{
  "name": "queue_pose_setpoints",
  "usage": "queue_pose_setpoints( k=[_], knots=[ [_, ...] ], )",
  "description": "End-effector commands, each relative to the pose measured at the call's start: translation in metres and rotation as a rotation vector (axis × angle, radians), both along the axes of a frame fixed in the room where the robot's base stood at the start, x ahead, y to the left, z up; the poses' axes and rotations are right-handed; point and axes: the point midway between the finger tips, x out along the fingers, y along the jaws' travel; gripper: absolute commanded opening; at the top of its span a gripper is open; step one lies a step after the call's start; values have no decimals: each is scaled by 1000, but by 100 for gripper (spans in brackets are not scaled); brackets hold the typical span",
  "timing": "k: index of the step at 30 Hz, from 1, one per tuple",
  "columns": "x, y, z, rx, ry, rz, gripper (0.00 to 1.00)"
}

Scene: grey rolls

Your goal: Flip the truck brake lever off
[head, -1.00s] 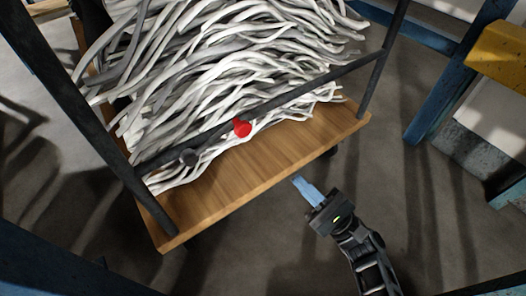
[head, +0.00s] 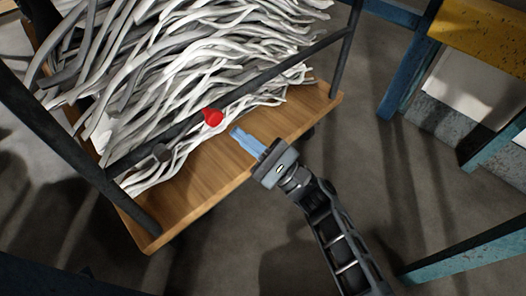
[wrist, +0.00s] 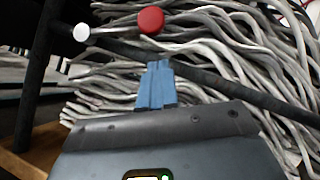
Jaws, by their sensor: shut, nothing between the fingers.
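The truck (head: 190,191) is a wooden platform with a dark tubular frame, loaded with grey-white rolls (head: 185,60). Its brake lever shows as a red knob (head: 212,117) on the dark rail in the head view. In the wrist view the red knob (wrist: 151,20) sits at the top, on a thin rod that reaches left to a white round end. My gripper (head: 238,135) is shut and empty, with blue fingers pointing at the rail. It is just right of and below the red knob in the head view, apart from it. In the wrist view the fingertips (wrist: 157,66) are below the knob.
A dark upright post (head: 345,50) stands at the truck's right corner. Blue racking with a yellow block (head: 485,30) stands at the right.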

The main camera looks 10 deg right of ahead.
Motion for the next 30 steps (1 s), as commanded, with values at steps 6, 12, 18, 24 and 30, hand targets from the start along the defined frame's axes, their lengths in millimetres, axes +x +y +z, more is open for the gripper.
queue_pose_setpoints(
  k=[6,12,18,24,30],
  knots=[
    [-6,12,23,0,-1,1,0],
    [-7,15,29,0,1,0,0],
    [-7,15,29,0,1,0,0],
    [-7,15,31,-7,-4,-1,0],
    [-7,15,37,-43,-29,-1,0]
  ],
)
